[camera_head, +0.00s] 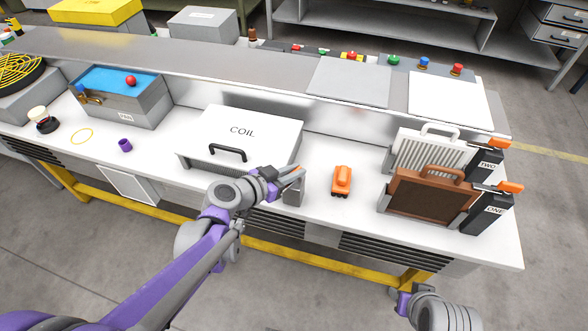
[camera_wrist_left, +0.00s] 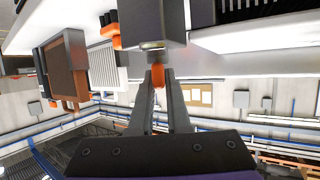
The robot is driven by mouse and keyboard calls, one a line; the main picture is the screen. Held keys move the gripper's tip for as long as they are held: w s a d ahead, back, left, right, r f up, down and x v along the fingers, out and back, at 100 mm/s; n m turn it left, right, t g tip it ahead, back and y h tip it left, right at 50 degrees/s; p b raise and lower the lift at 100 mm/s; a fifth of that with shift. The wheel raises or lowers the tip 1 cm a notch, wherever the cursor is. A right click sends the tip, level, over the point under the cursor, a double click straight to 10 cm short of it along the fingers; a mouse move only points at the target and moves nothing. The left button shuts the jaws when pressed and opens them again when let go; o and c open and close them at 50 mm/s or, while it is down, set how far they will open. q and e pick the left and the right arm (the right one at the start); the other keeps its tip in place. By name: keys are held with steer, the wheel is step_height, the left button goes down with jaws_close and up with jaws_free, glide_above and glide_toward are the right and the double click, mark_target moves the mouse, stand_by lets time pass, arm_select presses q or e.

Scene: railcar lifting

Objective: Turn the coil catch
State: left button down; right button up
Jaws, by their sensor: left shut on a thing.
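The white coil box (camera_head: 240,140), marked COIL, has a closed lid with a black handle (camera_head: 228,153). The coil catch is a grey block (camera_head: 294,193) at the box's right front corner with an orange lever (camera_head: 291,173). My left gripper (camera_head: 283,180) is at this lever. In the left wrist view the fingers (camera_wrist_left: 157,82) are shut on the orange lever (camera_wrist_left: 157,74), right beside the grey block (camera_wrist_left: 152,22). The fingers partly hide the lever. My right gripper (camera_head: 400,298) is at the bottom right, away from the bench; its fingers are too unclear to read.
A small orange railcar (camera_head: 342,180) stands on the bench just right of the catch. Brown (camera_head: 428,195) and silver (camera_head: 428,152) handled panels stand in holders ONE and TWO further right.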

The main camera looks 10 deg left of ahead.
arm_select(q)
steer(key=shift+n+t+y, duration=0.5)
steer(key=shift+n+y, duration=0.4)
steer(key=shift+y, duration=0.1)
steer(key=shift+n+y, duration=0.9)
steer(key=shift+y, duration=0.1)
steer(key=c, duration=0.9)
jaws_free()
steer(key=p+v, duration=0.1)
steer(key=v, duration=0.2)
steer(key=p+v, duration=0.1)
steer(key=v, duration=0.3)
steer(key=p+v, duration=0.1)
steer(key=v, duration=0.3)
steer(key=shift+f, duration=0.3)
